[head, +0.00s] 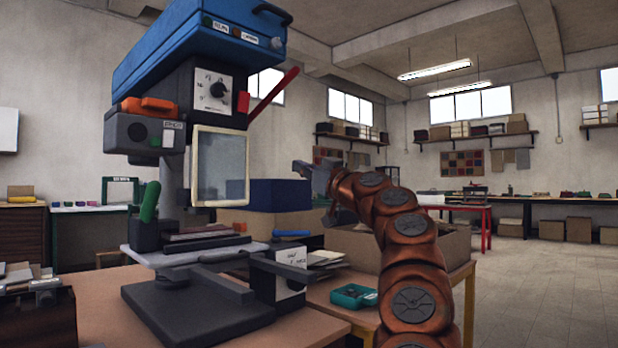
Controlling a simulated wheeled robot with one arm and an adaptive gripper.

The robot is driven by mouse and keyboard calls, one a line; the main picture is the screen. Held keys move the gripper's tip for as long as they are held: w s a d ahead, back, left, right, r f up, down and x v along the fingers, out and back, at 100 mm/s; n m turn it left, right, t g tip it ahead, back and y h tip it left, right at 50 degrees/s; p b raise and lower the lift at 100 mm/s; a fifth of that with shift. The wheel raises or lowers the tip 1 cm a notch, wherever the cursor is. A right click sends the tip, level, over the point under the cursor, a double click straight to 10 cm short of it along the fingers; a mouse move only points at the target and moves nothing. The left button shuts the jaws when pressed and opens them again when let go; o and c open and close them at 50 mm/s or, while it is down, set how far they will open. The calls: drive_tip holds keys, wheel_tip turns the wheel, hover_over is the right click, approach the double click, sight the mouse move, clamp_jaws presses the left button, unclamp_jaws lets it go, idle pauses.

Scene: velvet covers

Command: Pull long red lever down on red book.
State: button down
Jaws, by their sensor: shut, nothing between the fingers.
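A press with a blue top housing (195,45) stands on the table at left. Its long red lever (273,98) sticks out from the right side of the head, slanting up and to the right. A thin dark reddish, book-like item (200,238) lies flat on the press bed, under the head. My gripper (308,172) is right of the press, below the lever and apart from it. It looks small and grey at the end of my copper arm, shut and empty. A clear guard panel (220,167) hangs at the front of the press.
A green-handled lever (150,202) and dark bars (210,284) stick out around the bed. A blue box (265,195) and an open cardboard box (352,247) stand behind. A teal case (353,296) lies on the table. Open air surrounds the red lever's right side.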

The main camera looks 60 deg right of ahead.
drive_tip(key=shift+v, duration=1.35)
drive_tip(key=shift+f, duration=0.2)
drive_tip(key=shift+w+a+r, duration=0.1)
